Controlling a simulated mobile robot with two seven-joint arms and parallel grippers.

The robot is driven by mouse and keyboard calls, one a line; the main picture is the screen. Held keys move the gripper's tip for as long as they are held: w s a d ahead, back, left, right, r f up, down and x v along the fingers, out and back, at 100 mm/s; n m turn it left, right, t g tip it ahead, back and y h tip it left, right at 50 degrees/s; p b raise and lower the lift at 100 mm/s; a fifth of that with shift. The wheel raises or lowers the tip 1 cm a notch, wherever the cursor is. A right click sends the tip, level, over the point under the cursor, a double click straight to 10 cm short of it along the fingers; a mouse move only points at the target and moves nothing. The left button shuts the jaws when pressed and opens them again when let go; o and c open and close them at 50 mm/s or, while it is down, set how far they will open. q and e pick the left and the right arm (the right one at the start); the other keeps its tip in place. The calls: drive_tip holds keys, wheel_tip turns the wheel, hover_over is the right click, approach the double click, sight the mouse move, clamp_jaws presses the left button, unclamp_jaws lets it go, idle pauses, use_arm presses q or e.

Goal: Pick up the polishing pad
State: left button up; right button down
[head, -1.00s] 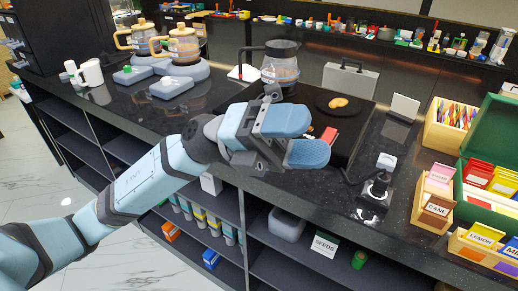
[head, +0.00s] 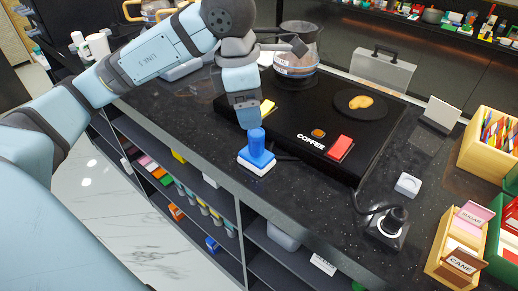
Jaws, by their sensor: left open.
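A blue block with an upright blue handle and a white underside (head: 257,158), which looks like the polishing pad, stands on the dark counter by the front edge of the black coffee board. My left gripper (head: 249,122) points down directly over its handle. The gripper is open, though only one light blue finger shows clearly and the other is hidden behind it. The fingertip overlaps the top of the handle in the picture; I cannot tell if they touch. My right gripper is not in view.
The black coffee board (head: 290,128) carries a red block (head: 340,148), a glass pot (head: 296,62) and a round dark plate (head: 352,110). A black knobbed device (head: 388,228) and a wooden card box (head: 462,240) stand at right. The counter is clear left of the pad.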

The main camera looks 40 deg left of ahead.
sight(255, 132)
use_arm(q)
drive_tip(key=f, duration=0.2)
drive_tip(key=w+f, duration=0.1)
drive_tip(key=f, duration=0.1)
drive_tip(key=shift+d+f, duration=0.2)
drive_tip(key=shift+f, duration=0.5)
drive_tip(key=f, duration=0.1)
drive_tip(key=f+p, duration=0.1)
drive_tip(key=f, duration=0.2)
drive_tip(key=shift+w+d+f, duration=0.1)
drive_tip(key=shift+w+f, duration=0.25)
drive_tip(key=shift+w, duration=0.05)
drive_tip(key=c, duration=1)
wheel_tip(255, 132, up, 20)
